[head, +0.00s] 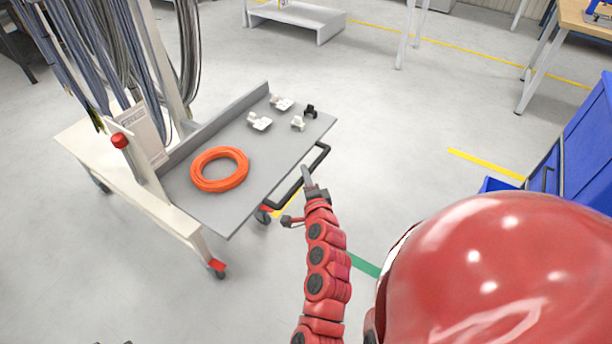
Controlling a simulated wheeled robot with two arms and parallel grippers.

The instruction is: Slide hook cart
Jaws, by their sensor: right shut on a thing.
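The hook cart (229,210) stands at the left of the head view, with a grey tray, a cream frame and cables hanging from its upright rack. A black handle bar (320,158) runs along the tray's right edge. My right gripper (306,172) is shut on this handle, near its middle. The fingertips are small in the picture.
On the tray lie an orange cable coil (220,169) and several small white and black parts. A blue bin cart (590,140) stands at the right. A wooden-topped table (585,18) is at the back right. Open grey floor lies between.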

